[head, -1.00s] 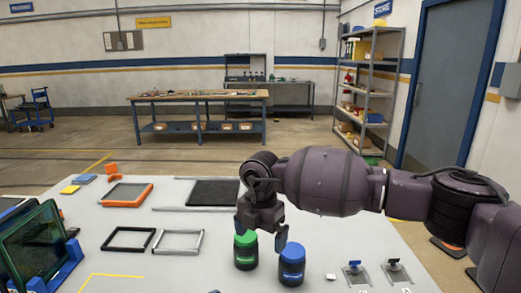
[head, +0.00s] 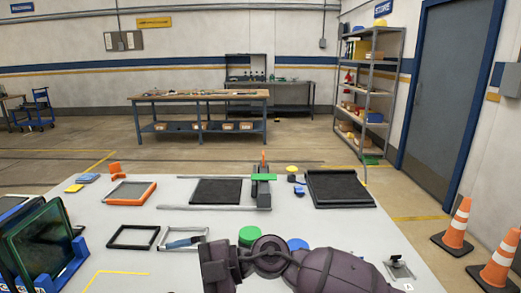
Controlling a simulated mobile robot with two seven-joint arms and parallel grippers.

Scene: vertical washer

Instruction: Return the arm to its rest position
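My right arm lies low across the bottom of the head view, over the near part of the table (head: 376,241). Its wrist covers part of the green-lidded jar (head: 249,236) and most of the blue-lidded jar (head: 297,243). The end of the arm points left beside the silver frame (head: 166,233). I cannot make out both fingertips of the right gripper. A slim blue-grey piece (head: 184,242) shows over the silver frame, and I cannot tell whether it is a finger or a separate tool. My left gripper is not in view.
An orange frame (head: 150,192), a dark panel (head: 216,191) and a dark tray (head: 339,204) lie farther back. Traffic cones (head: 457,224) stand on the floor at right.

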